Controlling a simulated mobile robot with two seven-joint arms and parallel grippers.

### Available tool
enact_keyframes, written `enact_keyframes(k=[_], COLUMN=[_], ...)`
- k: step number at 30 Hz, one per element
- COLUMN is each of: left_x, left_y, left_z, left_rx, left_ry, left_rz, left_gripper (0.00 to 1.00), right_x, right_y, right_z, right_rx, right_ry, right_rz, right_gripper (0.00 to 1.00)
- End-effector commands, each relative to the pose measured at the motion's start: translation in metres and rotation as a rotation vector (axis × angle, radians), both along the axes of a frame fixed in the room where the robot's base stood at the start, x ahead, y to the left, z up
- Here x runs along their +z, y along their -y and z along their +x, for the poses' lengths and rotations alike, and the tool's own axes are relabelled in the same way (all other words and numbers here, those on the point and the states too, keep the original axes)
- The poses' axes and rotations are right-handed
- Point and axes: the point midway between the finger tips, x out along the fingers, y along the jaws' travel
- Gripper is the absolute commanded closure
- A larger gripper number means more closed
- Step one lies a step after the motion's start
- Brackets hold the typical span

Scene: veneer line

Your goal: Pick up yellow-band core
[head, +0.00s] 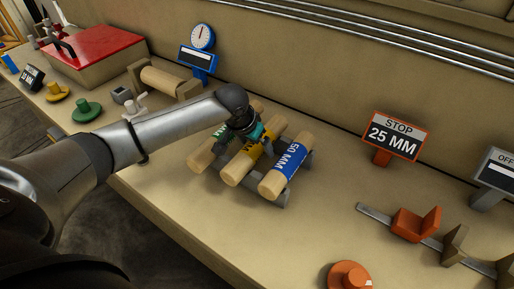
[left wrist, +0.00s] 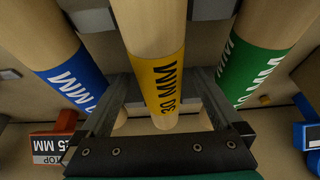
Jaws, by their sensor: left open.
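The yellow-band core (head: 240,165) is a pale wooden cylinder lying in the middle of a grey rack (head: 284,200), between a green-band core (head: 203,157) and a blue-band core (head: 272,187). In the left wrist view the yellow band (left wrist: 163,80) reads 30 MM. My left gripper (head: 247,142) is over the far part of the yellow-band core and hides some of it. In the left wrist view its open fingers (left wrist: 160,102) stand on either side of the yellow-band core, with gaps visible. Whether they touch it cannot be told. My right gripper is not in view.
A STOP 25 MM sign (head: 393,135) and an orange stop block (head: 416,224) on a rail stand to the right. An orange knob (head: 348,275) is at the front edge. A wooden roller (head: 170,82) and a red-topped box (head: 95,50) are at the left.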

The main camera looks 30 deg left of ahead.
Motion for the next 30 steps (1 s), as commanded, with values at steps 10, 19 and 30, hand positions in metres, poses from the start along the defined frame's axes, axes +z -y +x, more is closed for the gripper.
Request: enact_keyframes(k=[10, 19, 30], left_x=[-0.0046, -0.0043, -0.0043], left_y=[0.0003, 0.0001, 0.0000], left_z=[0.0019, 0.0018, 0.0018], left_rx=[-0.001, -0.001, 0.000], left_ry=[0.000, 0.000, 0.000], left_rz=[0.000, 0.001, 0.001], left_gripper=[0.05, 0.39, 0.81], right_x=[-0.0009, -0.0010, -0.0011], right_y=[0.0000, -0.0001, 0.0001], right_z=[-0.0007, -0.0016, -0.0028], right_rx=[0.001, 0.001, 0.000], right_ry=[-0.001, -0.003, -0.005], right_rz=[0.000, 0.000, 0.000], right_gripper=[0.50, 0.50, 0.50])
